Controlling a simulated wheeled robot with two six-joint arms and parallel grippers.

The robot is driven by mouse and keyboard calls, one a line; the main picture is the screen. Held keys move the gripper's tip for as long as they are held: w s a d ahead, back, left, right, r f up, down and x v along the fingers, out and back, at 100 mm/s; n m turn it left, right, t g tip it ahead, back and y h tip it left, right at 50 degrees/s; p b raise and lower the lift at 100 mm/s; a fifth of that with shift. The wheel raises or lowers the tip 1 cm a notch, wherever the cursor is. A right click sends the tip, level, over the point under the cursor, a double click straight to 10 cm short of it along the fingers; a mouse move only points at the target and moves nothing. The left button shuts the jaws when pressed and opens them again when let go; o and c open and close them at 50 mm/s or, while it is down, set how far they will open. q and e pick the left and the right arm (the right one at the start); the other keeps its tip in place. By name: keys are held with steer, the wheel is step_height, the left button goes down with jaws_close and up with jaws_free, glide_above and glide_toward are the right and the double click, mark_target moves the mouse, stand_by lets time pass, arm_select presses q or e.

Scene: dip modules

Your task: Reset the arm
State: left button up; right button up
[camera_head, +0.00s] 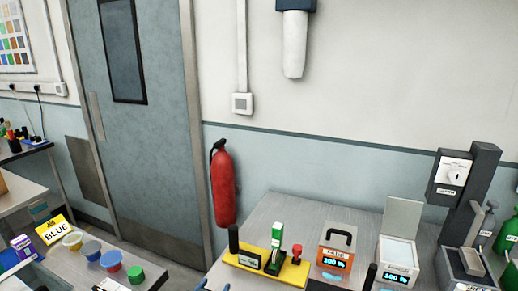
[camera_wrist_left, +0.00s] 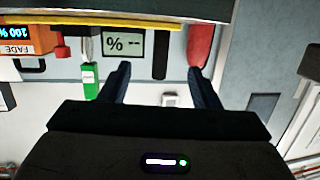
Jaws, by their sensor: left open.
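My left gripper (camera_head: 215,286) shows only as two small blue fingertips at the bottom edge of the head view, in front of the yellow-based device (camera_head: 262,268). That view is upside down, and the device's display with a percent sign (camera_wrist_left: 124,43) shows beyond the fingers. The rest of the left arm is hidden below the head view. My right gripper is not in view.
The device carries a black post (camera_head: 233,239), a green-and-white lever (camera_head: 276,242) and a red knob (camera_head: 297,250). An orange box (camera_head: 336,258) and a white-lidded unit (camera_head: 398,250) stand to the right. Colored tubs (camera_head: 110,260) lie left. A fire extinguisher (camera_head: 223,188) hangs behind.

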arm_select(q)
steer(key=s+a+f+n+g+y, duration=0.15)
steer(key=s+a+g, duration=0.3)
steer(key=s, duration=0.85)
steer(key=s+a+g+y, duration=0.25)
steer(key=s+a, duration=0.25)
steer(key=s, duration=0.8)
steer(key=s+a+f+n+g+y, duration=0.1)
steer(key=s+a+g, duration=0.3)
steer(key=s, duration=0.9)
steer(key=a+f+g+b, duration=0.2)
steer(key=a+f, duration=0.1)
steer(key=f, duration=3)
steer(key=s+a+f+b, duration=0.1)
steer(key=s+f, duration=1.7)
steer(key=f, duration=0.1)
steer(key=shift+a+f+g, duration=0.15)
steer(key=shift+f+g, duration=0.25)
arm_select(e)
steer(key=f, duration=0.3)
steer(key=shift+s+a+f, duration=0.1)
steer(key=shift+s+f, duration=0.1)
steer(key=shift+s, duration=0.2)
